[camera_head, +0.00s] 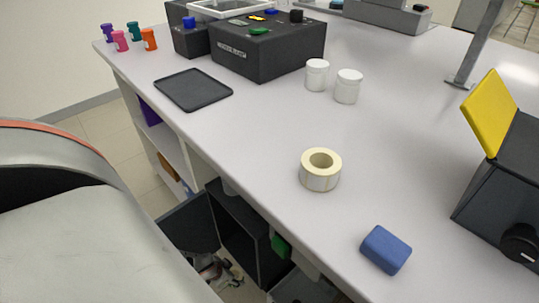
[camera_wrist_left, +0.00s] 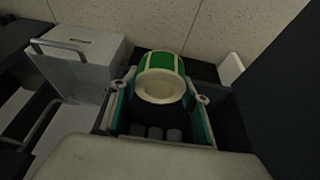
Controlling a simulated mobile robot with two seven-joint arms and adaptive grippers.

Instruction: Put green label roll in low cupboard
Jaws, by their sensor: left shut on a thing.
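The green label roll (camera_wrist_left: 154,62), green with a cream core, sits between the fingers of my left gripper (camera_wrist_left: 160,92) in the left wrist view, and the gripper is shut on it. In the head view my left gripper (camera_head: 225,273) is low beside the bench, in front of the dark low cupboard (camera_head: 232,222). The cupboard's dark door (camera_head: 188,222) appears open. A green patch (camera_head: 281,246) shows by the cupboard's right side; I cannot tell if it is the roll. My right gripper is not in view.
On the bench (camera_head: 255,130) are a cream label roll (camera_head: 320,180), a blue block (camera_head: 386,249), two white jars (camera_head: 348,86), a black tray (camera_head: 193,89) and a dark rig (camera_head: 268,50). A grey box (camera_wrist_left: 78,62) stands left of the gripper in the wrist view.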

